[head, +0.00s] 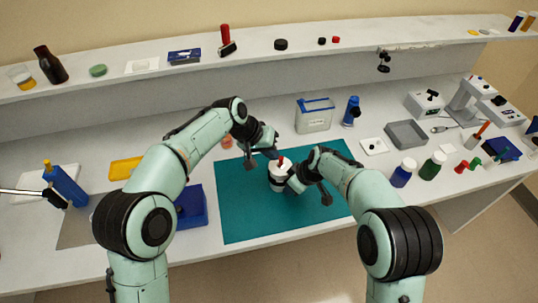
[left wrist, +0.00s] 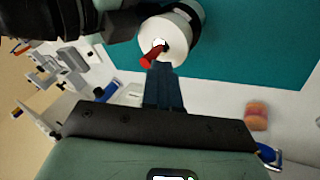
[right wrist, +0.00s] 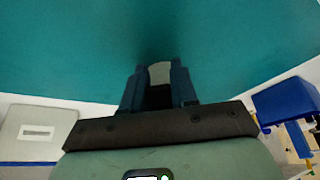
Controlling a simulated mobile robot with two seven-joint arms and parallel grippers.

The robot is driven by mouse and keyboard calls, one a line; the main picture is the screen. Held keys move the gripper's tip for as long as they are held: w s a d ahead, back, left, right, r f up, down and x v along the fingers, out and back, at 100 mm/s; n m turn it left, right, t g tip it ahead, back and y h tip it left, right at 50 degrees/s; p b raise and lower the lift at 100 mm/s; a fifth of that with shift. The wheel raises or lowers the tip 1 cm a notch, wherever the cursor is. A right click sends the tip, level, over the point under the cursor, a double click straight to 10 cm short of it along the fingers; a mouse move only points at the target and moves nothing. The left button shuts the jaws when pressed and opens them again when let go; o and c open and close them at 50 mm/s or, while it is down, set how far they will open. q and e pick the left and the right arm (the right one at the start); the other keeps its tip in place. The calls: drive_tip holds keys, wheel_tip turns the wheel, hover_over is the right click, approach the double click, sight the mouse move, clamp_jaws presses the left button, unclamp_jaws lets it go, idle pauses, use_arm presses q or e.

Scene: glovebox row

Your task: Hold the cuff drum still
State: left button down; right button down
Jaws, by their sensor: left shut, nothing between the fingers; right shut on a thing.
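The cuff drum (head: 278,184), white with a dark band, stands on the teal mat (head: 240,220). A red peg (head: 281,160) sticks up from its top; drum (left wrist: 185,30) and peg (left wrist: 150,58) also show in the left wrist view. My left gripper (head: 274,155) is shut and empty, its tips close to the peg; I cannot tell whether they touch. My right gripper (head: 292,181) is shut at the drum's right side. In the right wrist view a small pale piece (right wrist: 160,72) sits between its fingers (right wrist: 159,82); the drum's body is not clear there.
A blue box (head: 193,207) stands left of the mat, and a labelled bin (head: 314,115) and blue bottle (head: 351,111) behind it. An orange-pink round piece (head: 226,142) lies near my left forearm. Bottles and a grey tray (head: 405,134) fill the right. The mat's front is clear.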

use_arm(q)
drive_tip(key=shift+w+d, duration=0.25)
drive_tip(key=shift+w, duration=0.05)
drive_tip(key=shift+r, duration=0.2)
drive_tip(key=shift+r, duration=0.7)
drive_tip(key=shift+a, duration=0.1)
drive_tip(key=shift+a, duration=0.25)
drive_tip(key=w+a+r, duration=0.1)
drive_tip(key=a+r, duration=0.4)
drive_tip(key=r, duration=0.5)
drive_tip(key=shift+w+r, duration=0.25)
drive_tip(key=shift+w, duration=0.1)
